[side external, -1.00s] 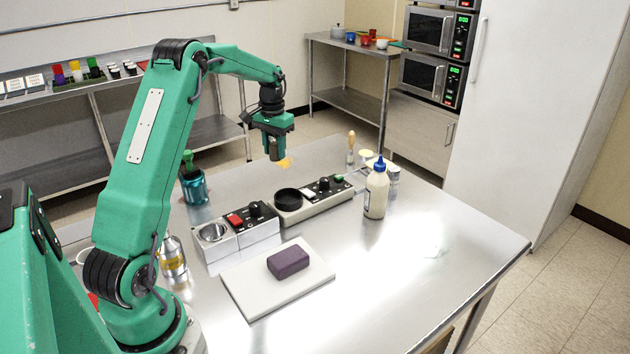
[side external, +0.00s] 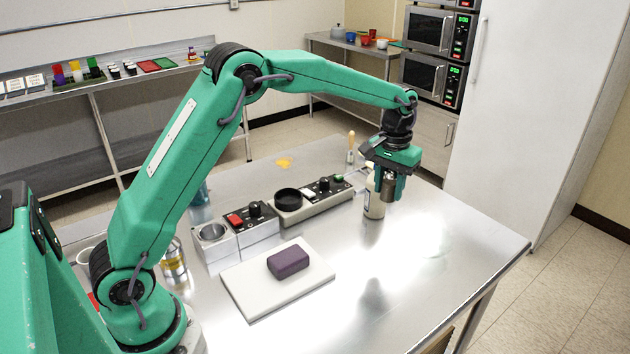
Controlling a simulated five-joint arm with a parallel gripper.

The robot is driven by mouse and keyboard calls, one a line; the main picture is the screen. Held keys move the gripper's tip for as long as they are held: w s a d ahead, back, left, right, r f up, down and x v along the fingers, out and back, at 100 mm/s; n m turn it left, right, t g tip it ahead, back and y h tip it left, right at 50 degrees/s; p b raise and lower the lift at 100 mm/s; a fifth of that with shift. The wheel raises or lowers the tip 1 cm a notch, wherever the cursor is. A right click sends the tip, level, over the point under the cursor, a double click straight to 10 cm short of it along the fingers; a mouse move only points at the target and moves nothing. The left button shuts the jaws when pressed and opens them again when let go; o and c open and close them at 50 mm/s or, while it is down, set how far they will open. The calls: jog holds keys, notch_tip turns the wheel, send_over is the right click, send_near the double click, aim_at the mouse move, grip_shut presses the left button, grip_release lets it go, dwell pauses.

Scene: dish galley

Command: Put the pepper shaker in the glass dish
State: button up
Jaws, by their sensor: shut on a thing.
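My gripper (side external: 389,187) is shut on the pepper shaker (side external: 389,193), a small dark grey-brown cylinder between the fingers. It is held above the table's right half, in front of the upper part of a pale squeeze bottle in this view. A faint, clear shape (side external: 436,250) on the table, right of and nearer than the gripper, looks like the glass dish. Glare makes its outline hard to see. The shaker is apart from it, higher and to the left.
The pale squeeze bottle (side external: 373,209) stands close by the gripper; its cap is hidden. Left of it are a control box with a dark round top (side external: 289,199) and a white board (side external: 250,284) bearing a purple block (side external: 288,261). The table's right front is mostly clear.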

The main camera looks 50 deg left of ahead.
jog(key=s+d, duration=0.2)
jog(key=d, duration=0.6)
jog(key=s+d, duration=0.1)
jog(key=d, duration=0.8)
jog(key=shift+s+r+m, duration=0.4)
jog(key=shift+r, duration=0.05)
send_near(426, 244)
jog(key=s, duration=0.3)
jog(key=s+r, duration=0.1)
jog(key=shift+s+d, duration=0.15)
jog(key=shift+d, duration=0.15)
jog(key=shift+f, duration=0.1)
jog(key=shift+f, duration=1.95)
jog(key=shift+f, duration=0.45)
jog(key=o, duration=1)
jog(key=shift+o, duration=0.2)
